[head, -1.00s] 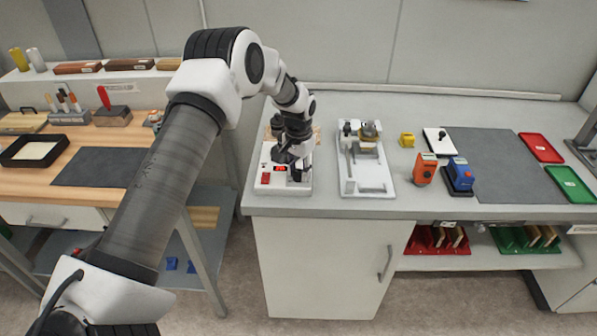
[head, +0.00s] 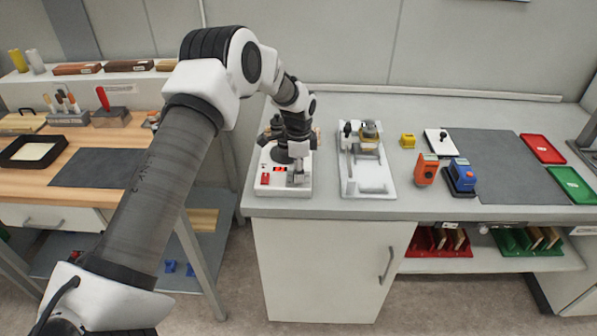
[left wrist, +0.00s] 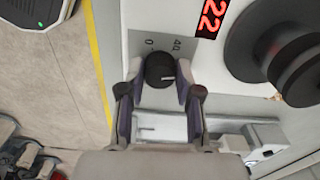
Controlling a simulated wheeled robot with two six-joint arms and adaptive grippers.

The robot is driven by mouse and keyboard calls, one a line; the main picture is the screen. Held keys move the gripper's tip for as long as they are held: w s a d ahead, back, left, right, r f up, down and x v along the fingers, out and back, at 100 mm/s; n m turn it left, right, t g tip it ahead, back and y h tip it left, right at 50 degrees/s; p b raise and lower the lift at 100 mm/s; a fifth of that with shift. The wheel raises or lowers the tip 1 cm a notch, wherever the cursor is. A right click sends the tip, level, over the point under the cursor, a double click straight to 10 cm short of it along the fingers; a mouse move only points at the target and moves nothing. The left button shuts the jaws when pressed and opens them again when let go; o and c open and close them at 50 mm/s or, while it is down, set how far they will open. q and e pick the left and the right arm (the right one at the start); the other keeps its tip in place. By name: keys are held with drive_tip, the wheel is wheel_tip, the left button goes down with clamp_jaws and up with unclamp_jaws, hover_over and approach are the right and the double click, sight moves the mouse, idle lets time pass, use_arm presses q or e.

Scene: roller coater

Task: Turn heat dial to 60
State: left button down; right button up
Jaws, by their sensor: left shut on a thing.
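The heat dial (left wrist: 160,70) is a small black round knob with a white mark, at the upper middle of the left wrist view. A grey label plate (left wrist: 170,43) with "0" and "40" shows beside it; the rest of the scale is hidden. My left gripper (left wrist: 160,72) has a finger on each side of the dial and is shut on it. A red display (left wrist: 212,17) reads 22. In the head view, my left gripper (head: 299,174) is over the front right of the white machine (head: 276,190), and the dial is hidden. My right gripper is not in view.
A large dark round part (left wrist: 275,45) stands close to the dial. A second white fixture (head: 372,187) stands to the right. An orange device (head: 427,170), a blue device (head: 461,176) and a grey mat (head: 520,180) are further right on the bench.

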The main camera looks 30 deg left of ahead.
use_arm(q)
drive_tip(key=shift+f+m, duration=0.15)
drive_tip(key=shift+m, duration=0.95)
drive_tip(key=shift+s, duration=0.1)
drive_tip(key=c, duration=0.8)
unclamp_jaws()
drive_tip(key=shift+r, duration=0.55)
wheel_tip(320, 180, up, 11)
drive_tip(key=shift+f, duration=0.1)
